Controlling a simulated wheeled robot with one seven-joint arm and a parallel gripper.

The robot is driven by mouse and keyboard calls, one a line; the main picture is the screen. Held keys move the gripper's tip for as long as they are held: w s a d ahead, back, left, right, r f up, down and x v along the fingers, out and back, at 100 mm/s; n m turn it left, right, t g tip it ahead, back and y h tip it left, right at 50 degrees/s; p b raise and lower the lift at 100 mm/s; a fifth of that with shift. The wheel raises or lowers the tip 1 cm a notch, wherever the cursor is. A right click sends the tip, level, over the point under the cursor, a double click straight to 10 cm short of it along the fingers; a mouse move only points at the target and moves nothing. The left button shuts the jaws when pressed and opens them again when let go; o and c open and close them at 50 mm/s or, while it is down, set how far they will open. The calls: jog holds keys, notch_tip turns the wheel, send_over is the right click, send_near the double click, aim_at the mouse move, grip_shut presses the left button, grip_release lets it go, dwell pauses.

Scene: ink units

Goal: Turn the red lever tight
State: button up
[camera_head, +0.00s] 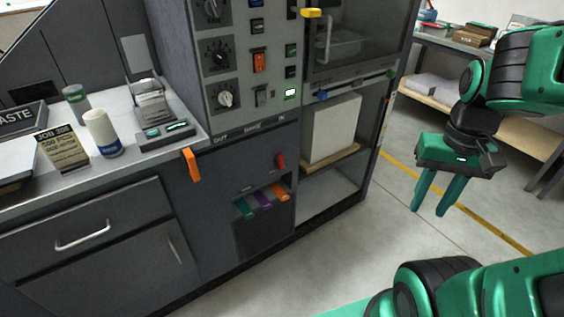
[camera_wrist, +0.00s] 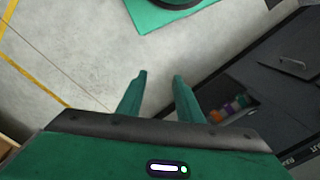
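A small red lever (camera_head: 281,160) sits on the dark lower front panel of the machine, just above a row of coloured handles, in the head view. An orange handle (camera_head: 191,164) hangs at the counter's corner to its left. My gripper (camera_head: 428,212) is at the right of the head view, pointing down over the floor, well apart from the lever. Its two green fingers are spread with nothing between them. In the wrist view, the gripper (camera_wrist: 162,76) is also open and empty above the bare floor. I cannot make out the red lever clearly there.
Green, purple and orange handles (camera_head: 263,199) stick out of a recess below the lever. The counter (camera_head: 120,170) at left holds a bottle (camera_head: 102,133), a sign and a small device. A glass-doored cabinet with a white block (camera_head: 331,129) stands right of the panel. The floor between is clear.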

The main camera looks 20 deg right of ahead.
jog(key=n+t+y, duration=0.4)
jog(key=n+t, duration=0.6)
jog(key=t, duration=0.3)
send_near(282, 161)
jog(key=x, duration=0.9)
jog(key=shift+w+f, duration=0.15)
grip_shut()
